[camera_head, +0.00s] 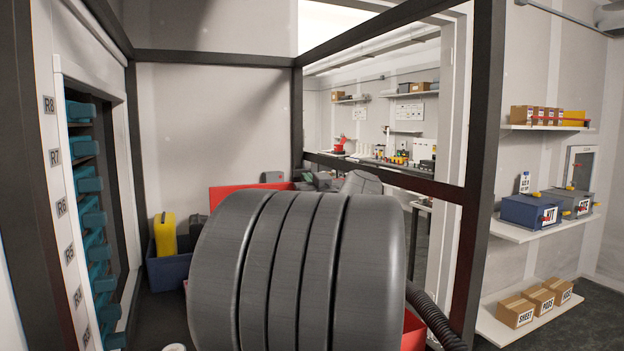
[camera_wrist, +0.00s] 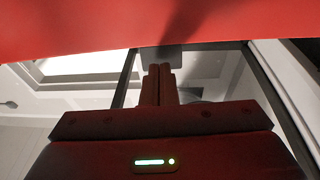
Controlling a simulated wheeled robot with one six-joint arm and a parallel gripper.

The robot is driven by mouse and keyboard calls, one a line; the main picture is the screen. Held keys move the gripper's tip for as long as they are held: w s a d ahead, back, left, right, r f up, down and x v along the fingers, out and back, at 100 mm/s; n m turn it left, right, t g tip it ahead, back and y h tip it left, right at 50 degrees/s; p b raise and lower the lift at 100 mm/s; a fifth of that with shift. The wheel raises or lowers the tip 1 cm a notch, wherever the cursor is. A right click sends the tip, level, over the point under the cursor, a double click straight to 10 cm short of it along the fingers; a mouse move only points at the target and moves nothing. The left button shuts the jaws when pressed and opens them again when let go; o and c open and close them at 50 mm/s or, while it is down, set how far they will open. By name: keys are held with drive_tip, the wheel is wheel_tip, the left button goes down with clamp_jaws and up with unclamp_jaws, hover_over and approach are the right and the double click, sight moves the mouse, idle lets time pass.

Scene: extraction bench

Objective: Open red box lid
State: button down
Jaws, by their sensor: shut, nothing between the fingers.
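In the head view a red panel (camera_head: 228,196) stands up behind my large grey arm link, and a red wall of the box (camera_head: 413,332) shows at the link's lower right. The link hides most of the box, so I cannot tell how far its lid is open. In the wrist view a red sheet (camera_wrist: 150,28), which looks like the lid, spans the top of the picture. My gripper (camera_wrist: 159,70) has its two fingers together and empty, pointing towards the red sheet's lower edge. I cannot tell whether they touch it. The gripper is hidden in the head view.
A blue bin (camera_head: 168,272) with a yellow container (camera_head: 165,236) stands left of the box. A rack with teal boxes (camera_head: 88,184) lines the left wall. A dark frame post (camera_head: 482,180) rises at right, before shelves with a blue box (camera_head: 530,210) and cartons (camera_head: 516,311).

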drive_tip(key=shift+w+a+r, duration=0.15)
drive_tip(key=shift+w+a, duration=0.1)
drive_tip(key=shift+w, duration=0.3)
drive_tip(key=w+a+r+g+p, duration=0.1)
drive_tip(key=w+a, duration=0.1)
drive_tip(key=w, duration=0.5)
drive_tip(key=shift+w+a+r+h, duration=0.3)
drive_tip(key=shift+r, duration=0.05)
drive_tip(key=r+b+v, duration=0.1)
drive_tip(key=b+v, duration=0.5)
drive_tip(key=v, duration=0.8)
drive_tip(key=shift+b, duration=0.3)
drive_tip(key=shift+w, duration=0.1)
